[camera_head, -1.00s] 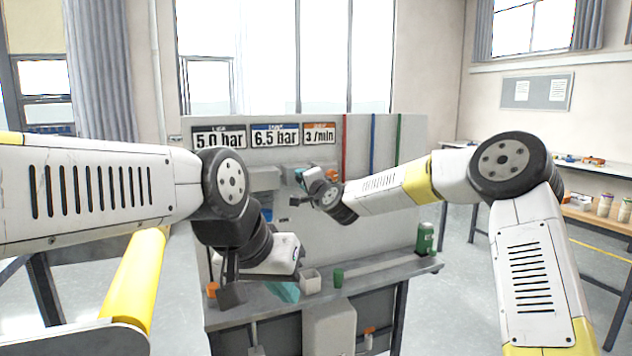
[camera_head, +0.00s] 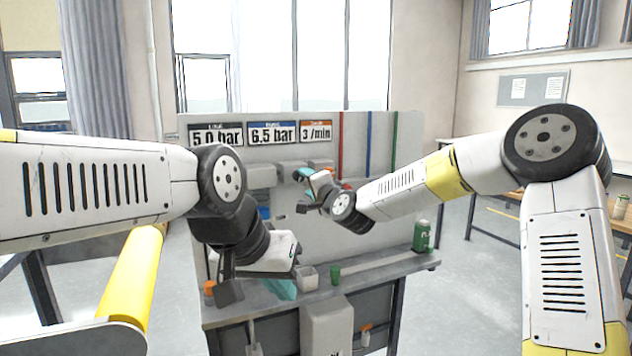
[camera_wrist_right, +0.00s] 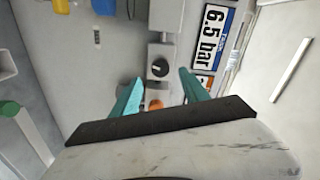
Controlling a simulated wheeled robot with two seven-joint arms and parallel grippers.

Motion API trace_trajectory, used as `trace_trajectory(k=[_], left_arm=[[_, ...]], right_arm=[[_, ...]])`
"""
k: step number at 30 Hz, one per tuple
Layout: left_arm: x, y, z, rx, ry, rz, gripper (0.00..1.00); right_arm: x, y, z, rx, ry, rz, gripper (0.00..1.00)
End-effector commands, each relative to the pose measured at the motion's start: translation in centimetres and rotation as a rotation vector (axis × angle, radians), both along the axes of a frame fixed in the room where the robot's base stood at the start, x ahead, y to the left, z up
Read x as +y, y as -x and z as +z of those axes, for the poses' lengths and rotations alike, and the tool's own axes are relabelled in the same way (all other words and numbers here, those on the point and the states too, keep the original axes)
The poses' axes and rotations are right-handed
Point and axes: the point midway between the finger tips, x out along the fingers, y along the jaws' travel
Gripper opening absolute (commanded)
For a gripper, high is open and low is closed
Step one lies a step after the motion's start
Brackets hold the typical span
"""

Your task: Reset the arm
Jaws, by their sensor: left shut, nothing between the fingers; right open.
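My right gripper (camera_head: 306,175) is in front of the panel, just below the pressure signs, with its teal fingers pointing up and left. In the right wrist view its two teal fingers (camera_wrist_right: 161,92) are spread apart with nothing held between them. A grey unit with a black knob (camera_wrist_right: 160,67) and an orange knob (camera_wrist_right: 155,105) shows beyond and between the fingers. My left gripper (camera_head: 281,289) is lower, over the left part of the bench, pointing down; its teal fingers are shut and empty. My left wrist partly hides the bench there.
The grey panel (camera_head: 400,160) carries signs such as the 6.5 bar sign (camera_head: 272,134). The bench (camera_head: 375,268) holds a small grey box (camera_head: 307,276), a green cup (camera_head: 335,274) and a green canister (camera_head: 422,236). The bench's middle-right surface is clear.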

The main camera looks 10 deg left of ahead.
Motion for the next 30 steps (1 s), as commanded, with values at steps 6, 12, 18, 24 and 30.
trace_trajectory(k=[6,12,18,24,30], left_arm=[[0.0,0.0,0.0,0.0,0.0,0.0,0.0],[0.0,0.0,0.0,0.0,0.0,0.0,0.0],[0.0,0.0,0.0,0.0,0.0,0.0,0.0],[0.0,0.0,0.0,0.0,0.0,0.0,0.0],[0.0,0.0,0.0,0.0,0.0,0.0,0.0]], right_arm=[[-0.6,0.8,-0.1,0.001,0.0,0.0,0.53],[-0.5,0.8,-0.1,0.001,0.001,0.0,0.53],[-1.1,2.6,-0.3,-0.01,0.151,0.033,0.53],[-6.0,7.7,-1.7,0.005,0.547,0.085,0.53],[-14.8,14.3,-2.5,0.088,0.886,0.1,0.53]])
